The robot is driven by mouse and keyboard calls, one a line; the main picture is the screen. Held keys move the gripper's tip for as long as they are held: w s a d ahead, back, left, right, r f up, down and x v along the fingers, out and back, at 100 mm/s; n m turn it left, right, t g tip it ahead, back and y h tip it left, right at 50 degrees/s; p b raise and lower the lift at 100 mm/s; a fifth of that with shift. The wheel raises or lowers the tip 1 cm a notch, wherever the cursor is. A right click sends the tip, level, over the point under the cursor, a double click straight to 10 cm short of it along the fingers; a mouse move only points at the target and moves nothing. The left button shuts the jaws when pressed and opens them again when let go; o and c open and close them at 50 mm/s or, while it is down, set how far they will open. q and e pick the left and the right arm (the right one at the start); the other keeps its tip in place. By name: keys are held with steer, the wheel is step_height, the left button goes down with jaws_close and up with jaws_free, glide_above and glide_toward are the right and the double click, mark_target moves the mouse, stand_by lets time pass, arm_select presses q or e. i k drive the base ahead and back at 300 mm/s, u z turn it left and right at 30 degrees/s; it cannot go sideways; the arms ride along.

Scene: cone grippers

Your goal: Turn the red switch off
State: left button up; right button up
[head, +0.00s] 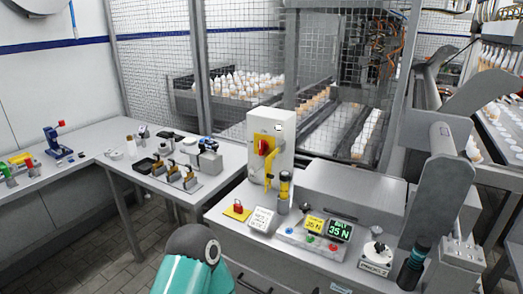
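The red switch (264,147) is a red rotary handle on a yellow plate. It is on the front of a white upright box (284,135) at the back of the grey bench. The handle is small here, and I cannot tell its exact setting. A yellow strip (268,177) shows just below the switch. A teal and grey arm link, mine, rises at the bottom centre, in front of the bench and well apart from the switch. Neither gripper's fingers show in the head view.
A yellow-and-black cylinder (284,188) stands beside the box. A side table (120,140) holds small fixtures. Wire fencing stands behind.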

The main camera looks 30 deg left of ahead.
mark_target(263, 146)
steer(key=u, duration=1.45)
steer(key=i, duration=0.1)
steer(key=z, duration=3)
steer(key=k, duration=1.2)
steer(key=u, duration=3)
steer(key=k, duration=0.1)
steer(key=z, duration=1.35)
steer(key=i, duration=1)
steer(key=z, duration=0.05)
